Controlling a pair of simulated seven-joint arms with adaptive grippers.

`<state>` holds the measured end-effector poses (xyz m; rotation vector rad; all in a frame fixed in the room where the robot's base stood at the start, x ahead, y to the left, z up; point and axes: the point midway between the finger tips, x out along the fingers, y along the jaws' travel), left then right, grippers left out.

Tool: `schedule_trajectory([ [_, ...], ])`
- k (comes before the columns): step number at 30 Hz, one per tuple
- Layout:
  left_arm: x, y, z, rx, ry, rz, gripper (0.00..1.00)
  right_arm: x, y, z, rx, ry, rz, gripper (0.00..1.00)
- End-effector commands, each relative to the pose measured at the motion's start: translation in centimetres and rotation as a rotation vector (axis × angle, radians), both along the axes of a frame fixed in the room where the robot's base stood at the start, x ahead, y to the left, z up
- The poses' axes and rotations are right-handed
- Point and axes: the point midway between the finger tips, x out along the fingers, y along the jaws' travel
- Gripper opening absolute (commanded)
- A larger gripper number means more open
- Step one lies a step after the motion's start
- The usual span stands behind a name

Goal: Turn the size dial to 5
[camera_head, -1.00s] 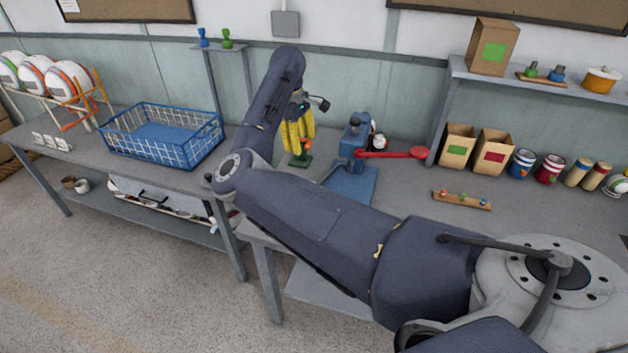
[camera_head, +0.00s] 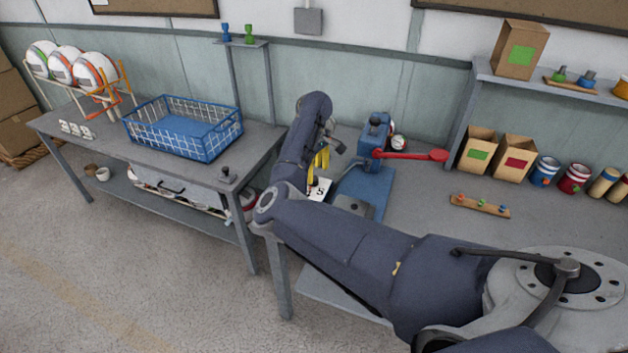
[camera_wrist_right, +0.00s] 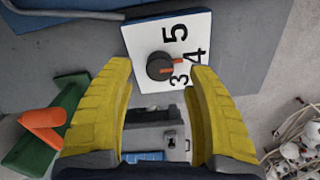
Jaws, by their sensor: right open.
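The size dial (camera_wrist_right: 158,66) is a dark round knob with an orange pointer on a white plate (camera_wrist_right: 145,40) marked 3, 4 and 5. In the head view the right gripper (camera_head: 322,158) is partly hidden by my arm. My left gripper is out of view.
A green block with an orange piece (camera_wrist_right: 45,128) lies left of the fingers in the wrist view. A blue wire basket (camera_head: 183,128) stands on the left table. A small rack of pegs (camera_head: 480,206) and boxes (camera_head: 478,150) stand to the right.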

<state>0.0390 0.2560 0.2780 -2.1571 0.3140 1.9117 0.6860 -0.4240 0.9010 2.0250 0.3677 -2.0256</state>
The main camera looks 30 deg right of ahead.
Motion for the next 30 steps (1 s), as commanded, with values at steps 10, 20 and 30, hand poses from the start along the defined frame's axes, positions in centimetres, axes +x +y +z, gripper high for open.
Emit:
schedule_trajectory([
  [10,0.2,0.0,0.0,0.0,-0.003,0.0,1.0,0.0,0.1,-3.4,0.002,0.002,0.0,0.55],
  [20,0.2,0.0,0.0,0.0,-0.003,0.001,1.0,0.0,0.0,-3.9,0.0,0.0,0.0,0.55],
  [30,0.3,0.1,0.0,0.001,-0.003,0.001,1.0,0.0,0.0,-3.8,0.001,0.0,0.0,0.32],
])
